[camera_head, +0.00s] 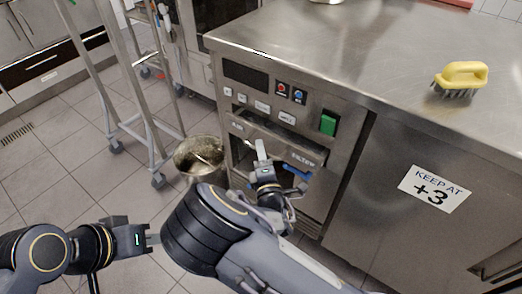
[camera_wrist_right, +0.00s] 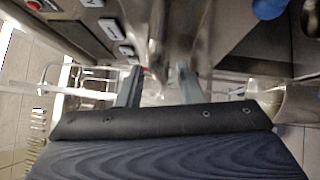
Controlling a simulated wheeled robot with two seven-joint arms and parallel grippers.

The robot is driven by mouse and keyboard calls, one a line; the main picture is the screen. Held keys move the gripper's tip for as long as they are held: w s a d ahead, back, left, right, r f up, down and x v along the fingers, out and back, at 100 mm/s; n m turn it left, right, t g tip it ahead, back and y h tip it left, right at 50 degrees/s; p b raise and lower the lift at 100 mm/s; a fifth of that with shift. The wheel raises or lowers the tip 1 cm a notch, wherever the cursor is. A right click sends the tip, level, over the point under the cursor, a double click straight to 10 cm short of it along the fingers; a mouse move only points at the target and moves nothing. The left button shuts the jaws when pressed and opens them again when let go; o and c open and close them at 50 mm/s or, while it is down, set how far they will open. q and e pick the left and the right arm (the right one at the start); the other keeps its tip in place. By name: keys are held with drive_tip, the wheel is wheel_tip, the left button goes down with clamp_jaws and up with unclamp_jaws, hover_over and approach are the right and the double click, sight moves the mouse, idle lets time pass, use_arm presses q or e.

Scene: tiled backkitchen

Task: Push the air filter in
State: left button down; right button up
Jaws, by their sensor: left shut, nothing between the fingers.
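The air filter (camera_head: 303,158), a metal front labelled FILTER, sits in the front of the steel machine below the buttons. It appears to stick out from the panel; how far I cannot tell. My right gripper (camera_head: 270,168) is in front of the filter's left part, and my arm hides some of the area below. In the right wrist view its two fingers (camera_wrist_right: 158,84) are apart, with a blurred metal surface just beyond them. I cannot tell whether they touch the filter. My left gripper (camera_head: 152,239) is shut and empty at the lower left, away from the machine.
A metal bucket (camera_head: 200,158) stands on the tiled floor left of the machine, near a wheeled rack (camera_head: 150,115). A yellow brush (camera_head: 461,78) lies on the steel counter (camera_head: 370,55). Red and blue buttons and a green switch (camera_head: 328,124) are above the filter.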

sight(271, 143)
drive_tip(key=shift+w, duration=0.45)
drive_tip(key=shift+c, duration=0.4)
clamp_jaws()
drive_tip(key=w+d, duration=0.2)
drive_tip(key=w, duration=0.1)
drive_tip(key=shift+w+d+b, duration=0.25)
drive_tip(key=shift+w+b, duration=0.05)
drive_tip(key=shift+b, duration=0.1)
drive_tip(key=shift+r, duration=0.1)
drive_tip(key=shift+o, duration=0.4)
unclamp_jaws()
drive_tip(key=shift+w+d, duration=0.1)
